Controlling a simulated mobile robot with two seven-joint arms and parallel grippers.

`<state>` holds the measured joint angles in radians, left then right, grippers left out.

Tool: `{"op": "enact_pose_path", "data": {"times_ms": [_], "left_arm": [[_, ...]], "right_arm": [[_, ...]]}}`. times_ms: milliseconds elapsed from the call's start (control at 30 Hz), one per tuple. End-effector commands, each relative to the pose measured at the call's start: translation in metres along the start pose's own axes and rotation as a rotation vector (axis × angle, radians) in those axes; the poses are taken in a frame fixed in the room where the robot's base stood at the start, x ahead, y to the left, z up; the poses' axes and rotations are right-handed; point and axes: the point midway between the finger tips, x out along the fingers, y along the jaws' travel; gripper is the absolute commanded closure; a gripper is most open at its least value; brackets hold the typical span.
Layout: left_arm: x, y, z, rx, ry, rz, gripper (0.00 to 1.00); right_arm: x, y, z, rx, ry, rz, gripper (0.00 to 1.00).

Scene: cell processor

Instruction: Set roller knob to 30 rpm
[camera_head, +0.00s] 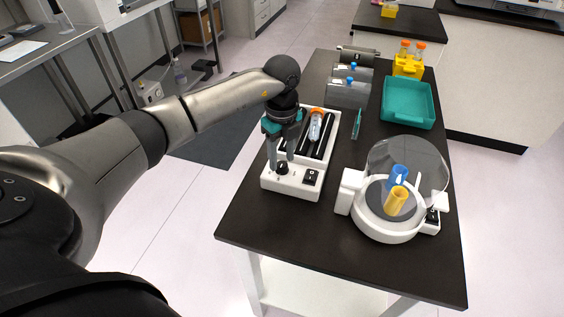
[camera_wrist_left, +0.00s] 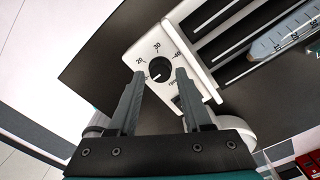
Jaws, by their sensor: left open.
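The roller (camera_head: 310,178) is a white box with black rollers on the dark table. Its black round knob (camera_head: 282,168) is on the near left of its top face. In the left wrist view the knob (camera_wrist_left: 160,69) sits in a dial marked 20, 30 and 40, with 30 at the top. A small white mark on the knob seems to point to the lower left, off the 30. My left gripper (camera_head: 281,156) is open and points down over the knob. Its fingertips (camera_wrist_left: 160,74) appear on either side of the knob; contact cannot be told. My right gripper is not in view.
A tube with an orange cap (camera_head: 316,124) lies on the rollers. A centrifuge (camera_head: 388,226) with a clear lid stands close on the right. A teal tray (camera_head: 409,116), a yellow tube rack (camera_head: 408,68) and grey holders (camera_head: 347,94) stand farther back. The table's front is clear.

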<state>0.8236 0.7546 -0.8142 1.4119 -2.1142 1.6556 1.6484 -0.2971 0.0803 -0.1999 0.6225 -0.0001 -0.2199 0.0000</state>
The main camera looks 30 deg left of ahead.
Motion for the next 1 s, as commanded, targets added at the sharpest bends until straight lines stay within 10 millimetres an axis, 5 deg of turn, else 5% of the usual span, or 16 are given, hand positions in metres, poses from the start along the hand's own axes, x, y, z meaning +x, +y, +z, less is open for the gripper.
{"op": "enact_pose_path", "data": {"times_ms": [467, 900, 1000], "left_arm": [[0.017, 0.0, 0.0, 0.001, 0.0, 0.0, 0.51], [0.016, 0.0, 0.0, 0.001, 0.0, 0.0, 0.99], [0.016, 0.0, 0.0, 0.001, 0.0, 0.0, 1.0]], "right_arm": [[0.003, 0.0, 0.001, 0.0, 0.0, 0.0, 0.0], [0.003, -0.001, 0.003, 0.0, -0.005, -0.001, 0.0], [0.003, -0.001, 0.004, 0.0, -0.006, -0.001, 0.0]]}}
